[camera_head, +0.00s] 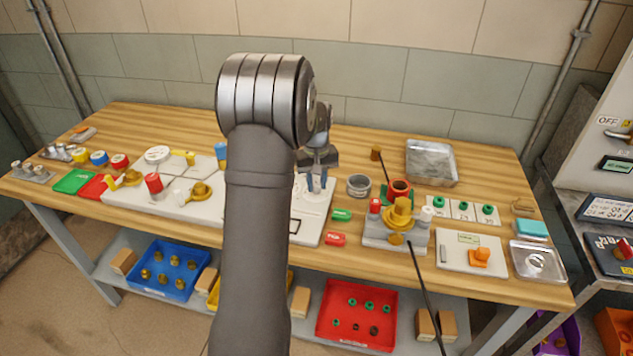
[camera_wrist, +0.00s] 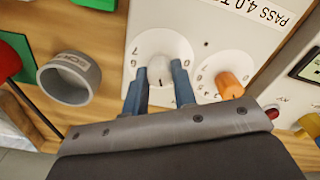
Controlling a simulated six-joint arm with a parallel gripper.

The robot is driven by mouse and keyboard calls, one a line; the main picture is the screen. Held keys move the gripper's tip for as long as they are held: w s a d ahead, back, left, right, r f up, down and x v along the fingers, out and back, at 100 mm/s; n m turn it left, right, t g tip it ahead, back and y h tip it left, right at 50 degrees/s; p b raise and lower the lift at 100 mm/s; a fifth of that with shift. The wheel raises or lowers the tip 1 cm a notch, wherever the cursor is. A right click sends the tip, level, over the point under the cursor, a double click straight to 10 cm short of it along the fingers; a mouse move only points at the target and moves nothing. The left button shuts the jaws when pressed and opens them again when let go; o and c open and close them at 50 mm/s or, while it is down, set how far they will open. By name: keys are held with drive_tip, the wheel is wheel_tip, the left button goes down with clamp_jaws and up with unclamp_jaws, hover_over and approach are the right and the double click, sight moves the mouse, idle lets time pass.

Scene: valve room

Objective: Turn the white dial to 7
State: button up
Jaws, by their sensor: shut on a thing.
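The white dial (camera_wrist: 160,72) is on a pale panel (camera_wrist: 225,20) in the wrist view, with a round white scale plate around it. A 7 shows at the upper left of this scale and another figure at the upper right. A small dark mark shows on the dial's lower side; the lower figures are hidden. My gripper (camera_wrist: 159,86) has its two blue fingers on either side of the dial, shut on it. In the head view my gripper (camera_head: 317,183) is down at the panel (camera_head: 309,225), and the dial cannot be made out there.
An orange dial (camera_wrist: 231,84) stands close right of my gripper on the same panel. A grey ring-shaped cup (camera_wrist: 69,77) is to the left; it also shows in the head view (camera_head: 359,187).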

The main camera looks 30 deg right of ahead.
drive_tip(key=m, duration=1.4)
drive_tip(key=shift+m, duration=0.3)
drive_tip(key=m, duration=0.5)
drive_tip(key=shift+m, duration=2.5)
drive_tip(key=o, duration=1)
